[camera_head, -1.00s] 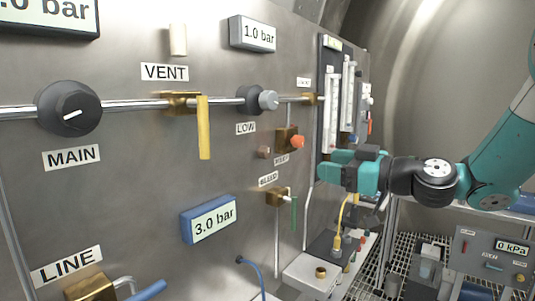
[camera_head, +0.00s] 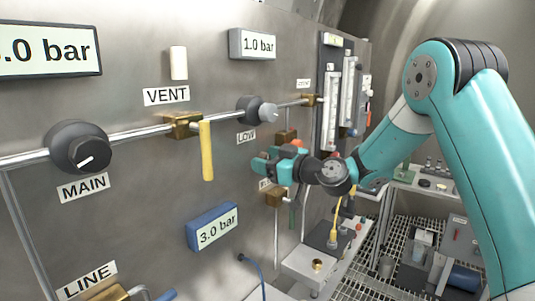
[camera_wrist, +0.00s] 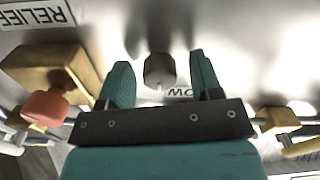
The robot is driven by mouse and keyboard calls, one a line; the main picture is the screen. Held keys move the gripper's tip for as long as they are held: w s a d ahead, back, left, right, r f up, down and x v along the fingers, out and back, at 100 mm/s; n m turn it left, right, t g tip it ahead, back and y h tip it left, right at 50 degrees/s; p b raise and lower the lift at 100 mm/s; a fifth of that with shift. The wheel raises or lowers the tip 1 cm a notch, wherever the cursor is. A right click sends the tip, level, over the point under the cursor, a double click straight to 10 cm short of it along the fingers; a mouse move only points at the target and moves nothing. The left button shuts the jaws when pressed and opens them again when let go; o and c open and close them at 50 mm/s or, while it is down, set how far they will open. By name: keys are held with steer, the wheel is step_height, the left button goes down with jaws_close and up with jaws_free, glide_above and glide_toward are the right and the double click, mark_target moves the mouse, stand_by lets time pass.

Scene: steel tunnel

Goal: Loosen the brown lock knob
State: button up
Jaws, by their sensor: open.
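The brown lock knob (camera_wrist: 159,70) is a small, dull grey-brown stub on the steel panel, seen in the upside-down wrist view. It stands between the fingertips of my gripper (camera_wrist: 161,78), with a gap visible on each side. In the head view my gripper (camera_head: 258,161) is near the panel, below the LOW label (camera_head: 246,136), and hides the knob. The fingers are open with nothing held. How far the fingertips reach along the knob is hard to tell.
The brass relief block (camera_wrist: 52,72) with its orange knob (camera_wrist: 46,105) is close beside one finger. The grey LOW regulator knob (camera_head: 268,112) is above my gripper. The yellow VENT lever (camera_head: 207,150) hangs to the left, the blue 3.0 bar gauge (camera_head: 213,226) below.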

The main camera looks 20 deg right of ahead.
steer(key=shift+w, duration=0.1)
steer(key=c, duration=0.9)
steer(key=shift+f+m+b, duration=0.1)
steer(key=shift+m+b, duration=0.3)
steer(key=m+b, duration=0.1)
steer(key=m, duration=0.2)
steer(key=shift+b, duration=0.4)
steer(key=m+b, duration=0.1)
steer(key=m, duration=0.3)
steer(key=shift+m, duration=0.3)
steer(key=m, duration=0.4)
steer(key=shift+m, duration=0.3)
steer(key=m+p, duration=0.2)
steer(key=m, duration=0.2)
steer(key=shift+m, duration=0.4)
